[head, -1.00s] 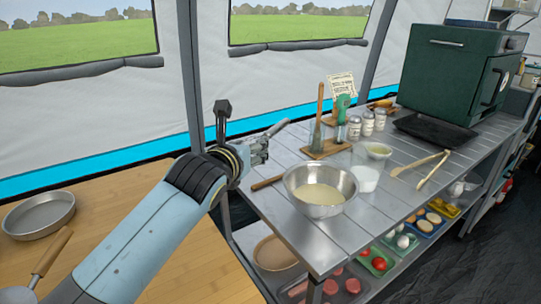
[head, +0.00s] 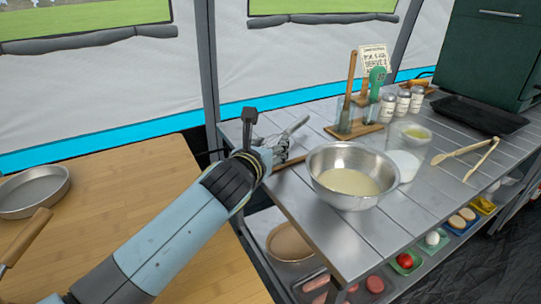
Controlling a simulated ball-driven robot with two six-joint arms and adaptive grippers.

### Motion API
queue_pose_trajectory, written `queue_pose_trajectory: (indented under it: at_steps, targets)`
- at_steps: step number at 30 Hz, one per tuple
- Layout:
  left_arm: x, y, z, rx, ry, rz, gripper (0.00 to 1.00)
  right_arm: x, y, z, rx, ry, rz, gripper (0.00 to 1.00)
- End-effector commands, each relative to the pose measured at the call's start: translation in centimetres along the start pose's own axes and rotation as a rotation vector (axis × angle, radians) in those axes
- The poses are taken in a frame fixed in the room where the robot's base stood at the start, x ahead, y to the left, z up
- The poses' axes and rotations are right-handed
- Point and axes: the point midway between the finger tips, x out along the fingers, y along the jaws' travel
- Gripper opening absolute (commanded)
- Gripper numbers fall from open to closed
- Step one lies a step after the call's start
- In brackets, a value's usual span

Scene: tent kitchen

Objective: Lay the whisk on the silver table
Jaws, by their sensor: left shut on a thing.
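My left gripper (head: 277,149) is shut on the whisk, whose grey handle (head: 297,125) sticks out beyond the fingers to the upper right. The rest of the whisk is hard to make out behind the gripper. The gripper is over the near left end of the silver table (head: 312,225), left of the steel bowl; I cannot tell its height above the top. My right gripper is out of view.
A steel bowl of pale batter (head: 350,190) stands on the silver table, with a wooden handle (head: 290,163) lying to its left. Wooden tongs (head: 466,155), a utensil stand (head: 350,130) and shakers (head: 403,102) are further back. A wooden table (head: 110,200) is at left.

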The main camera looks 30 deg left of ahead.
Motion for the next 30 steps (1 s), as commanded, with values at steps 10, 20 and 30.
queue_pose_trajectory:
  at_steps: [10, 20, 30]
  targets:
    - [0.1, 0.0, -0.5, -0.001, -0.003, -0.001, 0.1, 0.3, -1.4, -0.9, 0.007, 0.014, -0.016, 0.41]
    - [0.2, 0.0, -0.6, -0.001, -0.002, 0.0, 0.67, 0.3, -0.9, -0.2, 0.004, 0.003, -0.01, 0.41]
    - [-0.9, 0.0, -0.2, -0.001, -0.001, -0.001, 0.67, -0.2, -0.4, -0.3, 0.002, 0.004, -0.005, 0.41]
